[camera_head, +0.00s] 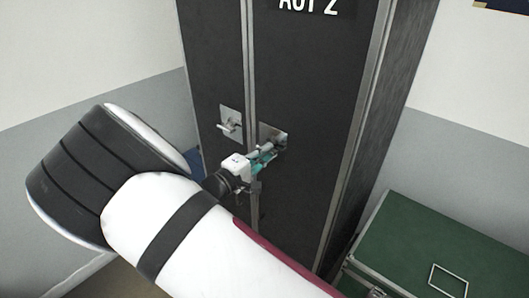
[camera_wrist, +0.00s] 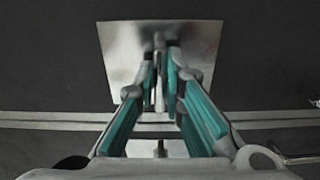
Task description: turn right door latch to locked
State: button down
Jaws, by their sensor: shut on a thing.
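The right door latch is on the right leaf of a tall dark cabinet. Its silver plate (camera_head: 279,134) shows just beyond my gripper in the head view and fills the upper middle of the wrist view (camera_wrist: 198,42). My gripper (camera_head: 270,150) reaches it from the front left. In the wrist view the teal-lined fingers (camera_wrist: 161,72) close around the latch handle (camera_wrist: 159,68), a narrow metal piece between them. The fingers hide much of the handle, so its exact angle is hard to tell.
The left door latch (camera_head: 229,123) sits on the left leaf, across the metal seam (camera_head: 249,60). A green case (camera_head: 420,240) stands at the lower right beside the cabinet (camera_head: 315,90). Pale walls stand on both sides.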

jog(key=shift+w+d+r, duration=0.1)
jog(key=shift+w+d, duration=0.05)
jog(key=shift+d, duration=0.05)
jog(key=c, duration=1.7)
grip_release()
jog(key=v, duration=1.2)
jog(key=shift+a, duration=0.1)
